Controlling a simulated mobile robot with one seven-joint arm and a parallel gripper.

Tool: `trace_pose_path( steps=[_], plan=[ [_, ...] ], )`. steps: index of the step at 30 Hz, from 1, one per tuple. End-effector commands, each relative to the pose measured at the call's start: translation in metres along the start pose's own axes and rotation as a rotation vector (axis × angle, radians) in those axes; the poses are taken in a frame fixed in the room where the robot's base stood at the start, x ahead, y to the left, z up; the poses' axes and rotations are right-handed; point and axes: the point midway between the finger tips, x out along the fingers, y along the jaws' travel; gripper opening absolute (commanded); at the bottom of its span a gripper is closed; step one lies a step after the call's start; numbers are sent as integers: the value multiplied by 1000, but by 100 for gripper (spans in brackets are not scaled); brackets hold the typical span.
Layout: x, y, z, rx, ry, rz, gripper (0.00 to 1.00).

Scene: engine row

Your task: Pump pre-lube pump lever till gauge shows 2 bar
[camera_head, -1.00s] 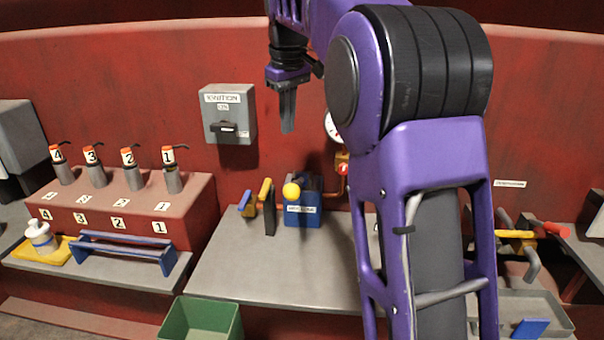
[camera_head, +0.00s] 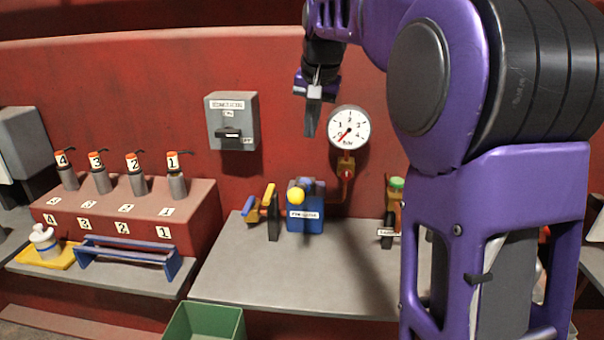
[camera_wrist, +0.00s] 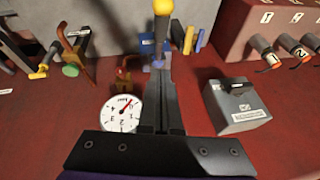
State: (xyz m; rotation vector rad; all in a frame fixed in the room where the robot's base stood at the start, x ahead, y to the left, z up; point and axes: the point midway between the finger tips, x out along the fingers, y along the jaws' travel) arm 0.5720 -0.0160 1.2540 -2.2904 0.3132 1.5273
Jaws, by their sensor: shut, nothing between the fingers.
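The blue pre-lube pump (camera_head: 308,222) stands at the back of the grey bench, with a yellow ball knob (camera_head: 296,196) on its lever. The pump shows partly in the wrist view (camera_wrist: 150,47), with the yellow knob (camera_wrist: 163,7) at the top edge. The round white gauge (camera_head: 349,127) is on the red wall above and right of the pump; its red needle points to the lower left, near the low end of the scale. It also shows in the wrist view (camera_wrist: 121,113). My gripper (camera_head: 311,133) is shut and empty, pointing down, above the pump and left of the gauge.
A grey ignition box (camera_head: 232,121) is on the wall left of my gripper. A green bin (camera_head: 203,322) sits in front. The bench front is clear.

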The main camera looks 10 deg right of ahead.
Motion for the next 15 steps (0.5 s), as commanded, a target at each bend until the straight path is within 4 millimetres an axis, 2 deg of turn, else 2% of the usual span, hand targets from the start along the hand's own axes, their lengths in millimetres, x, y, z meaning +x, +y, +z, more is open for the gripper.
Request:
trace_pose_path(
  steps=[5,15],
  plan=[
    [13,0,1,-1,-3,1,0],
    [82,0,2,-3,-5,2,0]
  ],
)
